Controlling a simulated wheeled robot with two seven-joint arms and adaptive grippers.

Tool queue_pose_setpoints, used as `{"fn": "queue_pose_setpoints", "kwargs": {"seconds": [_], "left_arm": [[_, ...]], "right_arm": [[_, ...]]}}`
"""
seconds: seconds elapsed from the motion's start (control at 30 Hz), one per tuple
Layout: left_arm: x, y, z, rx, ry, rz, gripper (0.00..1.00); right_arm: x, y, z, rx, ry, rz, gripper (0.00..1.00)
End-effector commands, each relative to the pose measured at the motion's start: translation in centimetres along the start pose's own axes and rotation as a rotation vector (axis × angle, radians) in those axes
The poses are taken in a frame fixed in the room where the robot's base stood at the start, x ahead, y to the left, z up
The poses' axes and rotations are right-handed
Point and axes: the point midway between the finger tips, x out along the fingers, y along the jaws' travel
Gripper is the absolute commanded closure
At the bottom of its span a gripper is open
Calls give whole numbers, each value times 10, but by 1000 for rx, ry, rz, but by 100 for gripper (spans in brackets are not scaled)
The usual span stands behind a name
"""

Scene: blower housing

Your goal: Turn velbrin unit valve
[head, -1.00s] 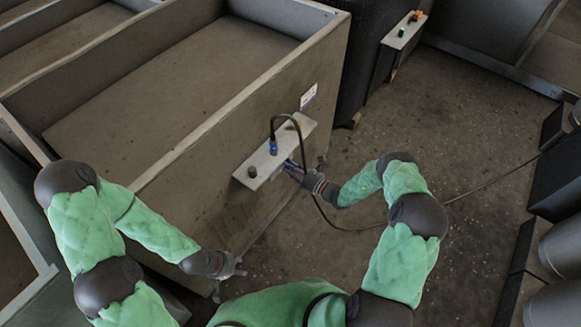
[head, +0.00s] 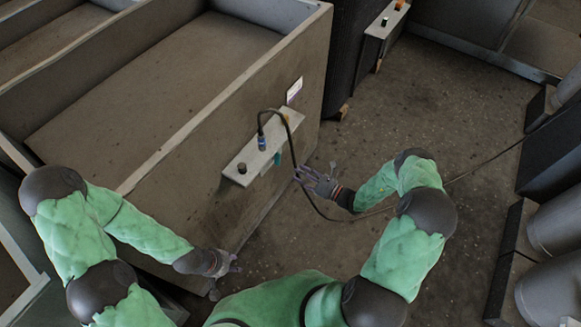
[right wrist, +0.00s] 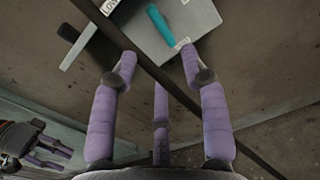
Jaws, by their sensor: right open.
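A grey shelf-like control box (head: 250,153) juts from the side of the large housing. A teal valve handle (head: 277,158) shows at its front edge. The right wrist view shows the teal handle (right wrist: 158,22) slanting across the box's pale face, near white labels. My right gripper (head: 314,180) is open and empty, just right of the handle and apart from it. Its purple fingers (right wrist: 158,85) are spread below the handle in the wrist view. My left gripper (head: 228,264) hangs low beside the housing wall, its fingers spread and empty.
A dark cable (head: 294,160) runs from a blue connector (head: 262,143) on the box, past my right gripper, and across the floor. A black knob (head: 242,168) stands on the box. Bare floor (head: 440,110) lies right of the housing.

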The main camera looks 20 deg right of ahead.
Motion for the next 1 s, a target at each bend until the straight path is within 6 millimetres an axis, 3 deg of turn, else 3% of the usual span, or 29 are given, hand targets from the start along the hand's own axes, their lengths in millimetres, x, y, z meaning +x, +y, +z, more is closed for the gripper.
{"fn": "queue_pose_setpoints", "kwargs": {"seconds": [0.23, 0.83, 0.93, 1.0], "left_arm": [[0, 0, 0, 0, 0, 0, 60], [0, 0, 0, 0, 0, 0, 60], [0, 0, 0, 0, 0, 0, 60], [0, 0, 0, 0, 0, 0, 60]], "right_arm": [[-22, 0, 0, 0, 1, 0, 55], [-23, 1, 0, 0, 2, 2, 55], [-19, 11, -5, 0, 27, 36, 55], [-14, 28, -12, -5, 73, 94, 55]]}}
